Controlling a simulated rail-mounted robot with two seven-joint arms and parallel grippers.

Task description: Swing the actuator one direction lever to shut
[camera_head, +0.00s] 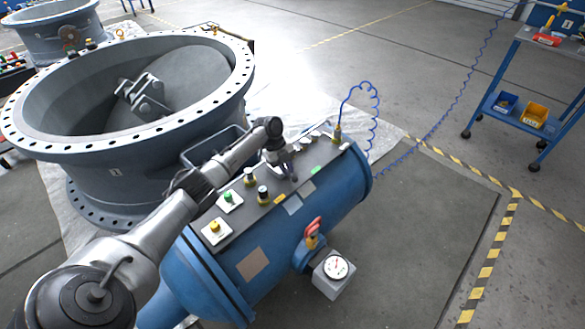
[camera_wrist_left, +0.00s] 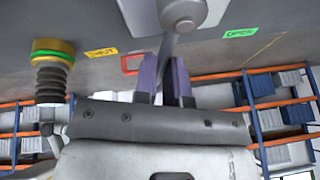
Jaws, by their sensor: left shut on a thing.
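The blue actuator cylinder (camera_head: 343,190) lies with a grey panel on top. My left gripper (camera_head: 289,172) is over that panel, between a yellow label (camera_head: 280,199) and a green label (camera_head: 315,170). In the left wrist view the gripper's purple fingers (camera_wrist_left: 164,82) are shut on the grey direction lever (camera_wrist_left: 168,45). The lever hangs from a round grey hub (camera_wrist_left: 182,12), between the yellow SHUT label (camera_wrist_left: 101,52) and the green OPEN label (camera_wrist_left: 241,33). It leans slightly toward the SHUT side. My right gripper is not in view.
Green (camera_head: 228,196) and yellow (camera_head: 214,227) buttons and brass fittings stand on the panel, near my left arm. A red-handled valve (camera_head: 313,230) and gauge (camera_head: 336,267) stick out in front. A large flanged valve body (camera_head: 120,150) stands behind.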

